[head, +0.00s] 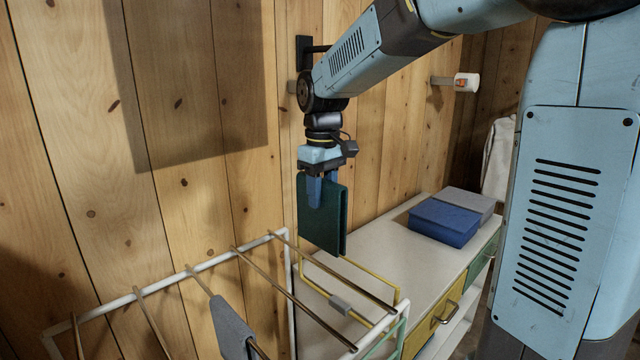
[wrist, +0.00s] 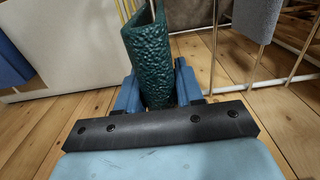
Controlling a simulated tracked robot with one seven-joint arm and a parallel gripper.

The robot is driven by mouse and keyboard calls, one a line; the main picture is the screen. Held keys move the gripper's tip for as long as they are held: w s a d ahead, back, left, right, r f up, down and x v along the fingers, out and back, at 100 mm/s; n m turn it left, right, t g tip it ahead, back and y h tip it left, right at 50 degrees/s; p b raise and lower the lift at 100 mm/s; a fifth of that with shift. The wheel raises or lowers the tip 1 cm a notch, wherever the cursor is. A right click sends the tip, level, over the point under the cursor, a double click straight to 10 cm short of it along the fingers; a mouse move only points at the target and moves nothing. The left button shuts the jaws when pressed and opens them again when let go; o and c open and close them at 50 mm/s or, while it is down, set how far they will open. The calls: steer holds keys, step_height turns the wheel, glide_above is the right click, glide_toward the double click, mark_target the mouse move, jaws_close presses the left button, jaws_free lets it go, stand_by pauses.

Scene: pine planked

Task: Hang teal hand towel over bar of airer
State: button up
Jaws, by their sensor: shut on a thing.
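A teal hand towel (head: 318,222) hangs folded and upright from my gripper (head: 315,190), which is shut on its upper part. In the wrist view the towel (wrist: 155,62) stands between the two blue fingers of my gripper (wrist: 158,88). The airer (head: 190,273) has a white frame with several thin brown bars and stands at the lower left in the head view. The towel is beyond and above the airer's far right corner, apart from its bars as far as I can tell. One airer bar (head: 316,299) is bare along its length.
A grey cloth (head: 232,328) hangs on another airer bar. A yellow wire frame (head: 375,277) with a small grey piece stands beside the airer. A plank wall stands behind.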

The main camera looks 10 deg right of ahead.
mark_target(323, 206)
steer(key=shift+w+a, duration=0.15)
stand_by(0.3)
steer(key=shift+s+d, duration=0.2)
steer(key=shift+d, duration=0.05)
steer(key=shift+f, duration=1.5)
steer(key=shift+f, duration=0.15)
steer(key=shift+f, duration=8.55)
